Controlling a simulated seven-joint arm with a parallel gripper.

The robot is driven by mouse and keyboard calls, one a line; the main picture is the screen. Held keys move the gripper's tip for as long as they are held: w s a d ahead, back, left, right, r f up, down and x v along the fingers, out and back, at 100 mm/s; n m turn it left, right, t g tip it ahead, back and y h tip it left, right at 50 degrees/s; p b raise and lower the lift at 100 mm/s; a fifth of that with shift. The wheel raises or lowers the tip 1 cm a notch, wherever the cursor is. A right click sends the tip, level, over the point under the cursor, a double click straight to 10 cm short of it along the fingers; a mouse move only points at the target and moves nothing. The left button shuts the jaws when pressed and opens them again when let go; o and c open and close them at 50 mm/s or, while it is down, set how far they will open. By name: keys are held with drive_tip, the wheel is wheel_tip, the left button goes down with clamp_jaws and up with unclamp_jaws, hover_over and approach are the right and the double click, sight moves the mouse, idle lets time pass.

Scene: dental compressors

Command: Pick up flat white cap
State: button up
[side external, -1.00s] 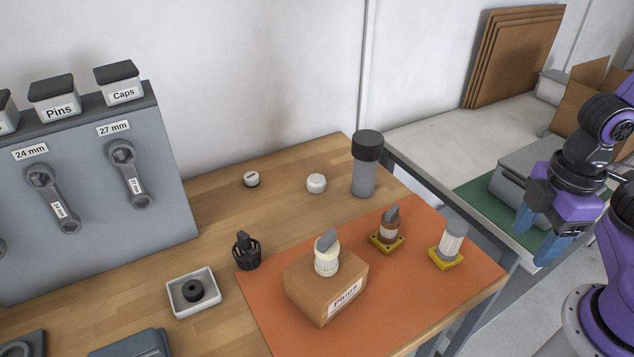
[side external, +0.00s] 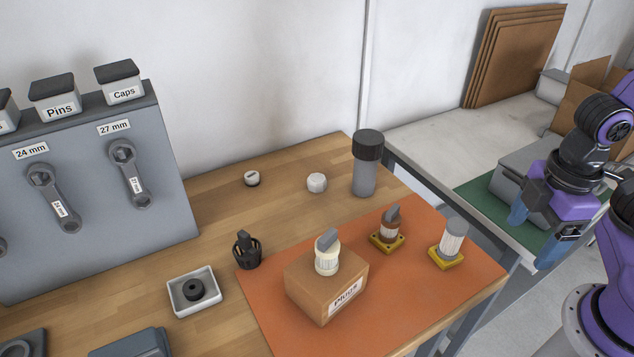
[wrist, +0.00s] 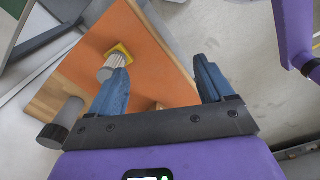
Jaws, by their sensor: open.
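Two small white round pieces stand on the wooden bench in the side external view. One is a plain white cap (side external: 316,183), left of the grey cylinder. The other is a smaller, low white cap (side external: 252,179) with a dark mark on top and a dark lower edge, farther left. I cannot tell for sure which is the flat white cap. My gripper (side external: 537,232) is open and empty, off the bench's right end and far from both. In the wrist view my gripper's blue fingers (wrist: 160,68) are spread apart, and neither white cap can be made out.
A dark-lidded grey cylinder (side external: 365,165) stands right of the plain white cap. The orange mat (side external: 420,285) carries a cardboard box (side external: 325,288) and yellow-based parts (side external: 447,257). A black part (side external: 247,252) and white tray (side external: 194,306) stand left.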

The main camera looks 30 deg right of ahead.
drive_tip(key=w+f+n+t+h, duration=0.2)
drive_tip(key=w+n+t+h, duration=0.15)
drive_tip(key=w, duration=0.75)
drive_tip(key=n+t, duration=0.9)
drive_tip(key=n, duration=0.8)
approach(318, 179)
drive_tip(key=shift+y, duration=0.25)
drive_tip(key=x, duration=1)
drive_tip(key=shift+w+d+f, duration=0.15)
drive_tip(key=shift+w, duration=0.15)
drive_tip(key=c, duration=1.1)
